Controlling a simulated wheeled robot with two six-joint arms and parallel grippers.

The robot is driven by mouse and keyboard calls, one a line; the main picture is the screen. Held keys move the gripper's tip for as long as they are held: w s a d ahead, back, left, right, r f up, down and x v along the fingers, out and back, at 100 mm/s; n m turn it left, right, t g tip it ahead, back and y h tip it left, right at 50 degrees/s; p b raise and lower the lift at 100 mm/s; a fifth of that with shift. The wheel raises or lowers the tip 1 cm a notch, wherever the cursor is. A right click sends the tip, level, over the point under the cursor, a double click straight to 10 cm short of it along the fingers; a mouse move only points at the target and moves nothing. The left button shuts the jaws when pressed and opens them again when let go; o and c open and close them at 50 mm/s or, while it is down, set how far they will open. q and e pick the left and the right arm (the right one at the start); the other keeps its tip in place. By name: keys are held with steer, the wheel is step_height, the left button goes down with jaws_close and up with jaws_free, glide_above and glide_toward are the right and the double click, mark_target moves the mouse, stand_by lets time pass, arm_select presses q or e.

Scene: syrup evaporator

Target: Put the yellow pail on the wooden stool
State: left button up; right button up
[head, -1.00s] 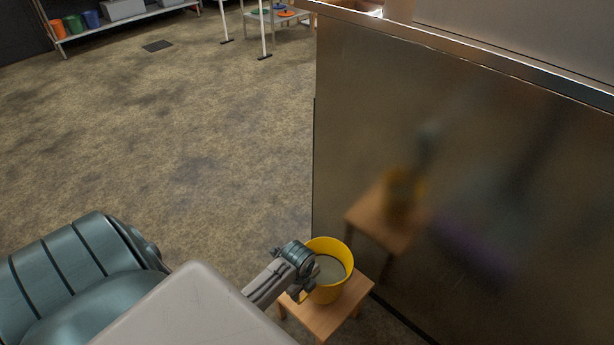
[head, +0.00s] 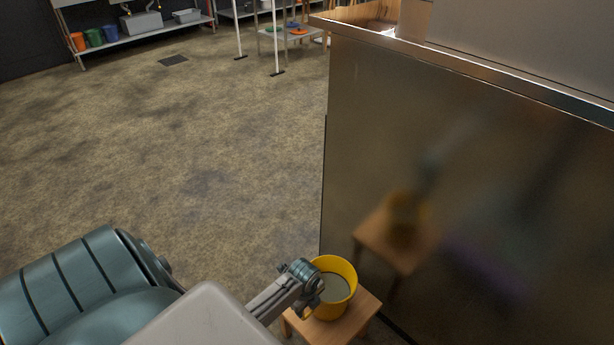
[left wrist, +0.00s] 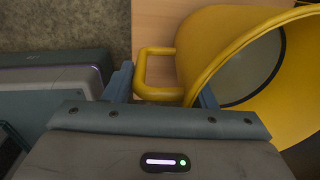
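The yellow pail (head: 346,302) stands on the wooden stool (head: 350,328) and looks upright, with something greyish visible inside it. Its reflection shows in the metal panel beside it. My left gripper (head: 315,288) is at the pail's left side. In the left wrist view, the pail (left wrist: 212,42) fills the right side and the stool top (left wrist: 152,24) lies below it. The pail's side handle (left wrist: 142,72) is between the two spread fingers of my left gripper (left wrist: 164,90), with a gap to the left finger. The pail's underside is hidden. My right gripper is not in view.
A large metal-sided unit (head: 450,170) stands close to the right of the stool. Open floor (head: 180,170) lies to the left. A shelf (head: 150,34) with coloured pails and a small table (head: 268,38) are at the back.

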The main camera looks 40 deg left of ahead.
arm_select(q)
steer(key=o, duration=0.4)
steer(key=shift+c, duration=0.2)
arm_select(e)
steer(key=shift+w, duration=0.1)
